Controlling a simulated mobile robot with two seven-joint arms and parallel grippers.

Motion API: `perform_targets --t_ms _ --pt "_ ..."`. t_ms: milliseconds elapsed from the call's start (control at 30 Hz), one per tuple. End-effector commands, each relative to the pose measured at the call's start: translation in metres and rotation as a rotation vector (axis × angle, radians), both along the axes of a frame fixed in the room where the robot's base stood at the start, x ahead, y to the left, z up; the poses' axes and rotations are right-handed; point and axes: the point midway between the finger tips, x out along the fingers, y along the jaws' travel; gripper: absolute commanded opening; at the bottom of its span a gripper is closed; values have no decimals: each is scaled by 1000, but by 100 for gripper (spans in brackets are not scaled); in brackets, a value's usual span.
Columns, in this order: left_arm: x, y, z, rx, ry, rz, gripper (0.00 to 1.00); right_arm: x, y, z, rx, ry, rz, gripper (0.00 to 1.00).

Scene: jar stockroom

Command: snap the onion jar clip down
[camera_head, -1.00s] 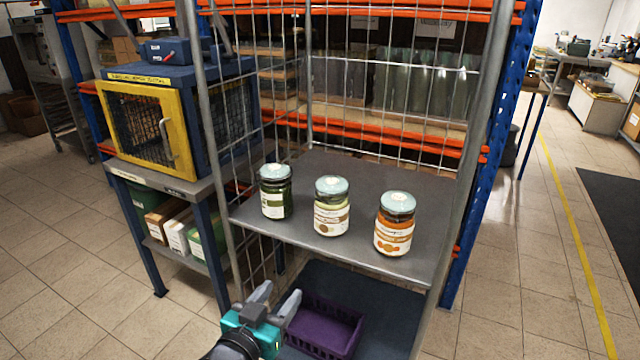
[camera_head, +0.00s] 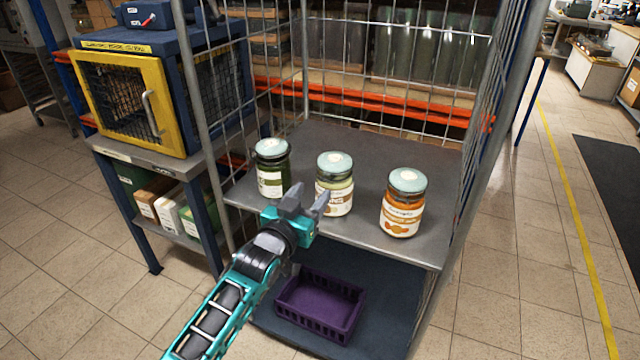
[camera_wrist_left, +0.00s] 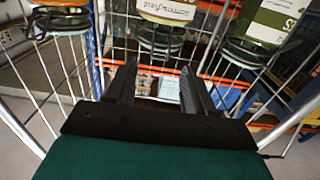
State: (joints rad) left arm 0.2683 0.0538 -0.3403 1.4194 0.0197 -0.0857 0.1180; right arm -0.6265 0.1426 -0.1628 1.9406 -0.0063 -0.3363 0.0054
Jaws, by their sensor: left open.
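Three glass jars with pale green-blue lids stand upright in a row on the grey shelf (camera_head: 300,222). The left jar (camera_head: 271,168) has dark green contents, the middle jar (camera_head: 342,190) pale contents and the right jar (camera_head: 403,205) orange contents. The names on their labels are too small to read; the pale middle one looks most like the onion jar. No clip can be made out in the head view. My left gripper (camera_head: 308,199) is open and empty, in front of the middle jar's lower left side. In the left wrist view, its fingers (camera_wrist_left: 155,90) have nothing between them. My right gripper is not in view.
Wire mesh walls and posts enclose the shelf at its sides and back. A purple basket (camera_head: 320,305) sits on the lower level. A yellow-framed mesh cabinet (camera_head: 130,100) stands on a bench at left. The shelf's front right corner is clear.

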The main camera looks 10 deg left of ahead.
Motion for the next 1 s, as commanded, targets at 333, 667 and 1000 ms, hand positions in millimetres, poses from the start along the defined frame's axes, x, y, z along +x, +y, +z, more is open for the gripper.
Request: perform_targets --t_ms 333,667,1000 --pt "43 -14 0 -1 -2 0 53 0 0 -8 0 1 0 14" --pt "50 -17 0 0 -1 -1 53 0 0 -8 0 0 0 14" --pt "50 -17 0 0 0 0 32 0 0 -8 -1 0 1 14"
